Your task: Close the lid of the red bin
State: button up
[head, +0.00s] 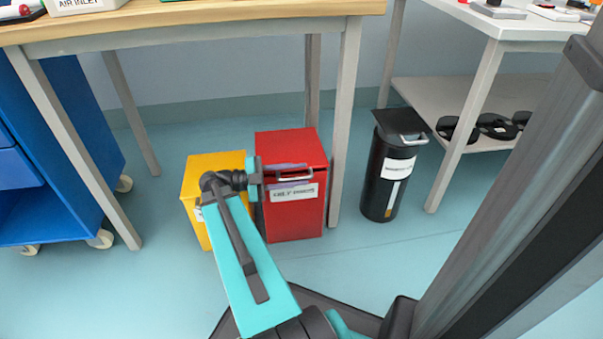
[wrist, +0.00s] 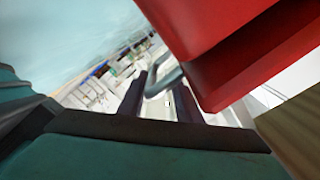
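The red bin (head: 313,205) stands on the floor under the wooden table, with a white label on its front. Its lid (head: 288,146) appears to lie flat on top; I cannot tell whether a small gap remains. A grey handle (head: 311,172) juts from the lid's front edge. My gripper (head: 298,175) is at the front of the bin, its two dark fingers apart, one above and one below the handle's level. In the wrist view the handle (wrist: 164,78) shows between the open fingers, beside the red bin (wrist: 235,75). Contact is unclear.
A yellow bin (head: 220,165) stands just left of the red one, partly behind my arm. A blue cart (head: 50,170) is at the left. The front floor is clear.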

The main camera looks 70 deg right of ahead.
jog(key=p+v, duration=0.4)
jog(key=v, duration=0.5)
jog(key=shift+w+p, duration=0.35)
jog(key=shift+p, duration=0.05)
jog(key=p, duration=0.2)
jog(key=w+a+p, duration=0.1)
jog(key=p, duration=0.2)
jog(key=shift+w+r, duration=0.1)
jog(key=shift+r, duration=0.1)
jog(key=shift+w+a+p, duration=0.2)
jog(key=shift+p, duration=1.05)
jog(key=shift+a+f+p, duration=0.1)
jog(key=shift+f+p, duration=0.15)
jog(key=shift+p, duration=0.1)
